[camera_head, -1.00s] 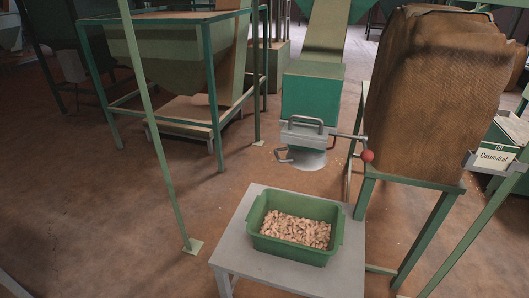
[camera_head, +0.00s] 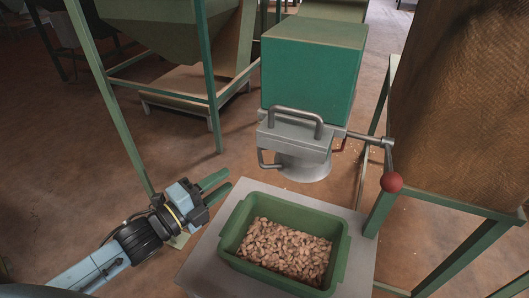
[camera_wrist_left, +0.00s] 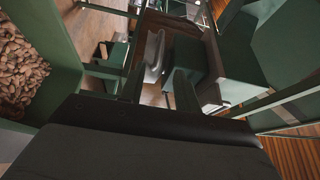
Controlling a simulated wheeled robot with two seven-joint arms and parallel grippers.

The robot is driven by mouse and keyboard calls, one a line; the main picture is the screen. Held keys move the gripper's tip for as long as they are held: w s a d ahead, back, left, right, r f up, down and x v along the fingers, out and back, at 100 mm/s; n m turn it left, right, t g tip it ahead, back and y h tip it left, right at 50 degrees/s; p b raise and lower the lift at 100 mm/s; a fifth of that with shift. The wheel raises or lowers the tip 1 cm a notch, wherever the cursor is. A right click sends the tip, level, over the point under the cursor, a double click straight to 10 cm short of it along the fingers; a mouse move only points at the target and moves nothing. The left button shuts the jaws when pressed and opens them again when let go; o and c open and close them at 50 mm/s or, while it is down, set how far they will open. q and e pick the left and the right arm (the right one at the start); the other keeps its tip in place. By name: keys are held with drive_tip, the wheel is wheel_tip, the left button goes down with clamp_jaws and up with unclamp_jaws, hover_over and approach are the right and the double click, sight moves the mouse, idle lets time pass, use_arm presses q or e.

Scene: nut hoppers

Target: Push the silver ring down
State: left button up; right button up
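A green hopper box (camera_head: 312,75) has a silver outlet plate (camera_head: 295,142) on its front. A silver loop handle (camera_head: 296,110) stands on the plate, and a smaller bent silver handle (camera_head: 264,160) sticks out at its lower left. I cannot tell which of these is the silver ring. My left gripper (camera_head: 222,185) is left of and below the plate, its two green fingers apart with nothing between them, touching nothing. My right gripper is out of view.
A brown sack (camera_head: 460,110) on a green frame stands further right.

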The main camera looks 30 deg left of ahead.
sight(260, 154)
use_arm(q)
drive_tip(key=shift+b+x, duration=1.3)
drive_tip(key=shift+x, duration=4.9)
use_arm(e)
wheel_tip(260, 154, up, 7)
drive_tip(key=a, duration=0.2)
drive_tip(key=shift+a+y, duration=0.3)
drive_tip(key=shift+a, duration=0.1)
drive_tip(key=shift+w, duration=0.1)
use_arm(q)
clamp_jaws()
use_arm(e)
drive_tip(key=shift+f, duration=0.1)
